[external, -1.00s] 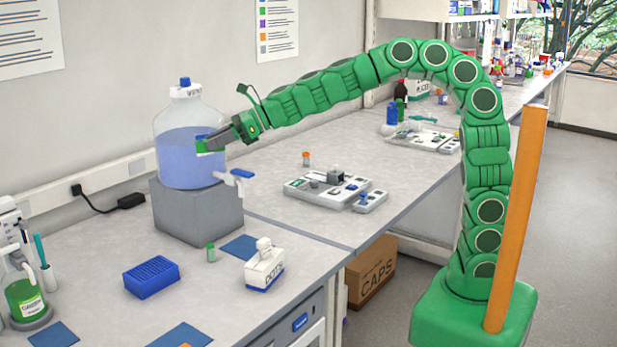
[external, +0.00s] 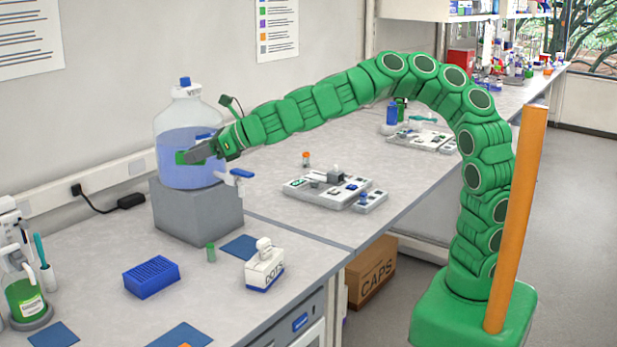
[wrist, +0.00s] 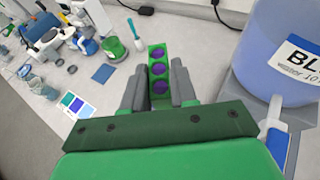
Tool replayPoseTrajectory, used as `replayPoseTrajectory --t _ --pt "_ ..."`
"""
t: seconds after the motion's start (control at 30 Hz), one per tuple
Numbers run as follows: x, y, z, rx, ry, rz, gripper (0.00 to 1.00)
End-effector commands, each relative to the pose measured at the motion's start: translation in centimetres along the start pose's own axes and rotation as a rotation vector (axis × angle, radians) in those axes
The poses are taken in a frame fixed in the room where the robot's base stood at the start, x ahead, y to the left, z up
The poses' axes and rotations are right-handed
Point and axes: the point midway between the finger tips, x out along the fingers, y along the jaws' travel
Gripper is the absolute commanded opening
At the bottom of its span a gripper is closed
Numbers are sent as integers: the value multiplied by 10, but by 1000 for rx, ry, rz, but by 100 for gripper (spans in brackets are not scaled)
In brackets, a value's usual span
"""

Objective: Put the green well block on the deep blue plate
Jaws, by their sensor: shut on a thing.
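My gripper (external: 192,155) is shut on the green well block (external: 181,157) and holds it in the air, in front of the big bottle in the external view. In the wrist view the block (wrist: 159,61) sits between the fingers (wrist: 159,87) and shows purple wells. A deep blue ribbed block (external: 151,277) stands on the near bench, lower than my gripper. Flat, duller blue squares lie at the bench's front (external: 180,336), at its lower left (external: 54,335) and beside the stand (external: 238,247). Which of these blue things is the plate, I cannot tell for sure.
A large bottle of blue liquid (external: 185,125) with a tap (external: 241,174) stands on a grey block (external: 196,211). Bench space around the ribbed block is clear.

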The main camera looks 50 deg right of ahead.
Motion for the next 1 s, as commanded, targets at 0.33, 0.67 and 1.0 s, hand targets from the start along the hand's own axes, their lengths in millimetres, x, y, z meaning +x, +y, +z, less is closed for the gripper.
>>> replayPoseTrajectory --t 0.33,0.67,1.0 --pt "0 29 -11 38 -2 -88 0" --pt "-1 44 -22 60 -2 -146 0" --pt "-1 52 -36 75 0 -186 0"
